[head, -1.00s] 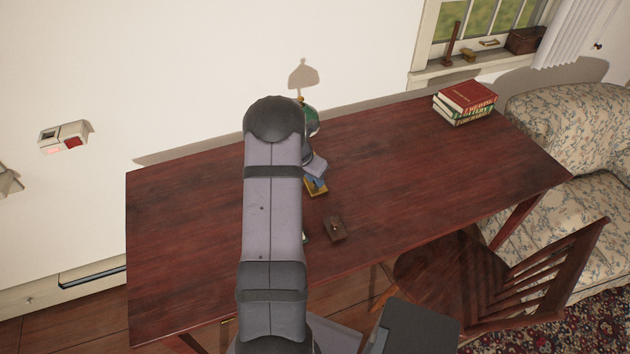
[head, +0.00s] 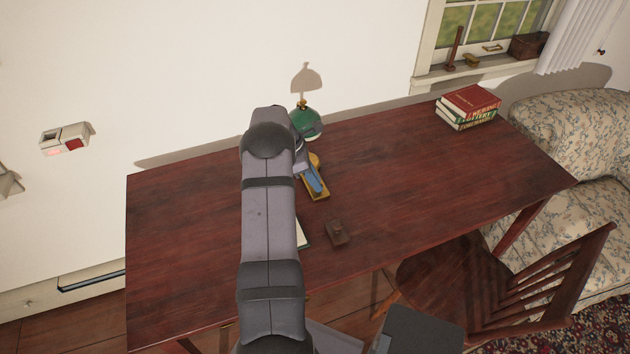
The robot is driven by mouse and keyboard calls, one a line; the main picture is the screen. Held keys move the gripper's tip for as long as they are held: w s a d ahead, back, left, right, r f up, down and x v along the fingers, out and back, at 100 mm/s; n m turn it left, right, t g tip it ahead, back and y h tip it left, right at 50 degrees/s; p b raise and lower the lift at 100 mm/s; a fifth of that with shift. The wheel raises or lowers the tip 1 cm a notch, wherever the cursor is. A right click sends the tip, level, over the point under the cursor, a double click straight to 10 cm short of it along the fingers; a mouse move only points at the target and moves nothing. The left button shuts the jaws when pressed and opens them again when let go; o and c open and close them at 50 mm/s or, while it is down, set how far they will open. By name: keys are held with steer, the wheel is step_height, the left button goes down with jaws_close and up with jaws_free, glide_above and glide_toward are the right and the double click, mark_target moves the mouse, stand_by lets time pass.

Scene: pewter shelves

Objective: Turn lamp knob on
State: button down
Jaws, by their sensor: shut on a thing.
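The lamp has a green domed shade (head: 307,123) with a brass top and stands near the wall at the back of the dark red-brown desk (head: 420,185). My arm covers its lower left part. My gripper (head: 300,163) shows only in part, beside my arm's end and just in front of the shade. It is shut, apparently on the lamp knob, but the fingertips and the knob are hidden. I cannot tell whether the lamp is lit.
A small brown block (head: 338,233) sits nearer the front. Stacked books (head: 468,106) stand at the back right. A wooden chair (head: 470,270) is at the front right. The desk's right half is mostly clear.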

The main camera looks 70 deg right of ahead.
steer(key=shift+m, duration=0.3)
steer(key=c, duration=1.6)
jaws_free()
steer(key=shift+b+v, duration=0.85)
steer(key=shift+v, duration=2.8)
steer(key=shift+d, duration=0.1)
